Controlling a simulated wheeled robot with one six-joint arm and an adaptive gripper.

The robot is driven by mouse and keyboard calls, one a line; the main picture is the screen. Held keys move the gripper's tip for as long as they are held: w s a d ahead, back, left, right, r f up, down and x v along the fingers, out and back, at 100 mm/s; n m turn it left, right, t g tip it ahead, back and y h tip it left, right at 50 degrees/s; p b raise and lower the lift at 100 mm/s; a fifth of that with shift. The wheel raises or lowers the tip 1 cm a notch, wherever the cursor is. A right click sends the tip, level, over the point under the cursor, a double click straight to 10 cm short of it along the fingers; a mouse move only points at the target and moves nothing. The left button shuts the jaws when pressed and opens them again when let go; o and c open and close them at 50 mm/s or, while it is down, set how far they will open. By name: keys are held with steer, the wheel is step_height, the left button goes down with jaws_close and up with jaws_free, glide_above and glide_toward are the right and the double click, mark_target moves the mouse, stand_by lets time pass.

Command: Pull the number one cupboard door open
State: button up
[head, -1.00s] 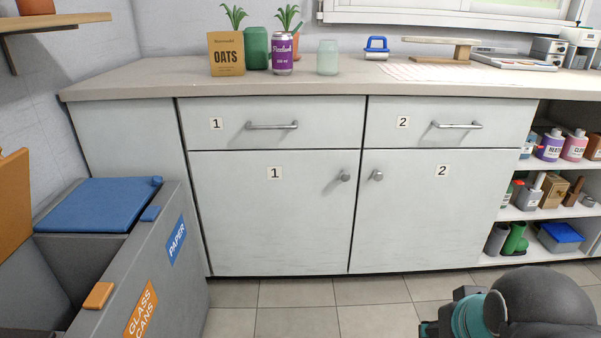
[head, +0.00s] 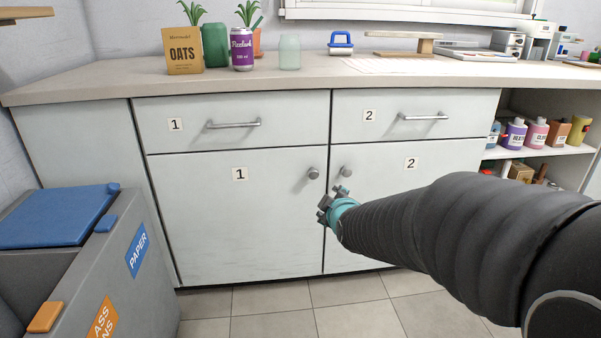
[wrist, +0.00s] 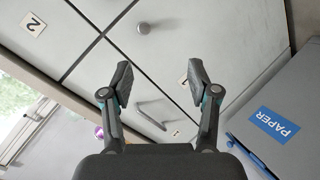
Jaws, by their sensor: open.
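The number one cupboard door (head: 235,220) is a pale grey panel, shut flush, with a "1" label (head: 240,174). Its round knob (head: 314,173) is at the upper right corner; it also shows in the wrist view as a knob (wrist: 143,28), beyond the fingertips. My gripper (head: 331,199) is in front of the cupboards, below and slightly right of the knob in the head view. In the wrist view my gripper (wrist: 158,74) has its fingers spread with nothing between them, apart from the knob.
The number two door (head: 400,200) with its own knob (head: 346,171) is at the right, partly hidden by my arm. Drawer handles (head: 233,124) stick out above. A grey recycling bin (head: 135,290) stands at the left. Tiled floor (head: 260,310) is free before the doors.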

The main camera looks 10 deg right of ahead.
mark_target(314, 176)
steer(key=w+f+n+t, duration=0.1)
steer(key=w+f+n, duration=0.1)
steer(key=w, duration=0.6)
steer(key=w+f+n+t, duration=0.1)
steer(key=w+n+t, duration=0.1)
steer(key=w, duration=0.6)
steer(key=w+f+n+t, duration=0.1)
steer(key=w+f+n, duration=0.1)
steer(key=w, duration=0.6)
steer(key=shift+w+f+n+t, duration=0.15)
steer(key=shift+f+n+t, duration=0.15)
steer(key=shift+n+t, duration=0.15)
steer(key=shift+b, duration=0.3)
jaws_close()
